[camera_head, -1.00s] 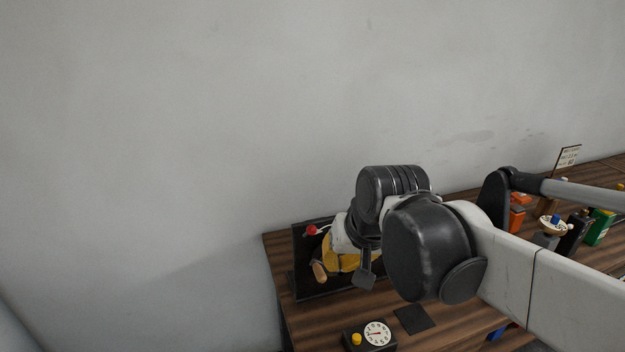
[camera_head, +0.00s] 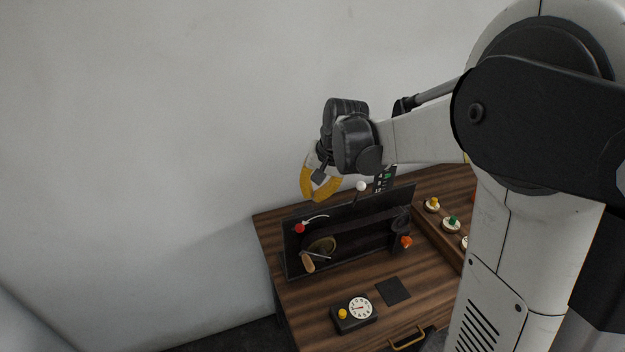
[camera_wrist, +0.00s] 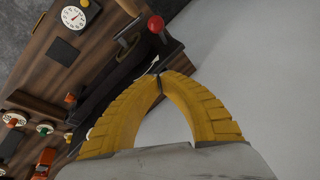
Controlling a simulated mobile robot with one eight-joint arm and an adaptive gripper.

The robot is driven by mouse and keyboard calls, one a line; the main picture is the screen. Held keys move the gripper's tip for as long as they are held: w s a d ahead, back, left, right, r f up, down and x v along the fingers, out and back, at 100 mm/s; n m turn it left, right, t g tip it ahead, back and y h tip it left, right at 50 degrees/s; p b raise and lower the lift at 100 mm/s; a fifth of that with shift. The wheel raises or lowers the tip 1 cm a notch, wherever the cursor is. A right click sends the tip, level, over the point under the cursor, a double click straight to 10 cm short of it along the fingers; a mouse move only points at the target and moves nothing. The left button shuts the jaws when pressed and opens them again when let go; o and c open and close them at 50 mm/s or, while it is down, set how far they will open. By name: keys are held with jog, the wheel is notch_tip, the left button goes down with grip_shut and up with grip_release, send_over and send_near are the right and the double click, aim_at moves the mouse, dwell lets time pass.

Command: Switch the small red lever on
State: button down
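The small red lever shows as a red ball knob (camera_head: 299,228) at the left end of a black upright panel (camera_head: 350,222), beside a pale curved mark. My gripper (camera_head: 312,199) has yellow fingers and hangs above the panel's upper left edge, close to the wall. In the wrist view the fingertips of my gripper (camera_wrist: 160,77) meet with nothing between them. The lever's stem is hard to make out.
A wooden-handled crank (camera_head: 307,262) sits below the red knob. A white ball lever (camera_head: 361,186) and an orange knob (camera_head: 406,241) are to the right. A dial box (camera_head: 354,312) stands in front on the wooden table (camera_head: 300,301). The grey wall is close behind.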

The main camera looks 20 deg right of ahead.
aim_at(296, 228)
jog(key=a+f, duration=0.1)
jog(key=s+f, duration=0.1)
jog(key=f, duration=0.1)
jog(key=s+a+f, duration=0.1)
jog(key=shift+a+f, duration=0.2)
jog(key=shift+a, duration=0.1)
jog(key=shift+s+a+f+b, duration=0.2)
jog(key=shift+s+f+b, duration=0.4)
jog(key=shift+s+b, duration=0.25)
jog(key=shift+r, duration=0.1)
